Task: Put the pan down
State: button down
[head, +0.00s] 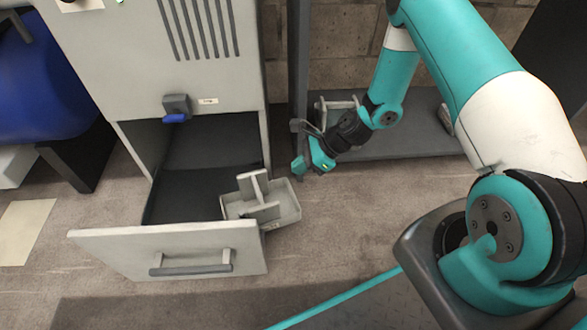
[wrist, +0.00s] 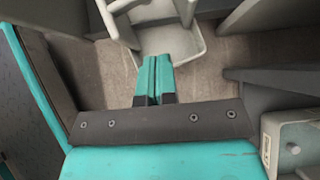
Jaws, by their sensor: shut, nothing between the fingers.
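The pan, a light grey shallow tray with a raised upright grip (head: 262,203), shows in the head view at the right side of the open drawer (head: 100,240). It looks tilted and overlaps the drawer's right edge; I cannot tell what bears it. My gripper (head: 312,165) is up and to the right of the pan in the head view. In the wrist view the pan (wrist: 188,50) is at top centre, and the shut teal fingers (wrist: 154,75) overlap its near edge in the picture. The fingers hold nothing; whether they touch the pan is unclear.
The drawer belongs to a grey cabinet (head: 130,50) with a blue-tipped latch (head: 176,108). A dark low platform (head: 410,140) and a post (head: 299,60) stand behind my gripper. A blue drum (head: 40,95) is at left. Bare floor (head: 340,220) lies right of the pan.

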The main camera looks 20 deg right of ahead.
jog(key=w+a+f+b, duration=0.2)
jog(key=a+f+b, duration=0.3)
jog(key=a, duration=0.3)
jog(key=shift+w+a+b, duration=0.4)
jog(key=shift+b, duration=0.15)
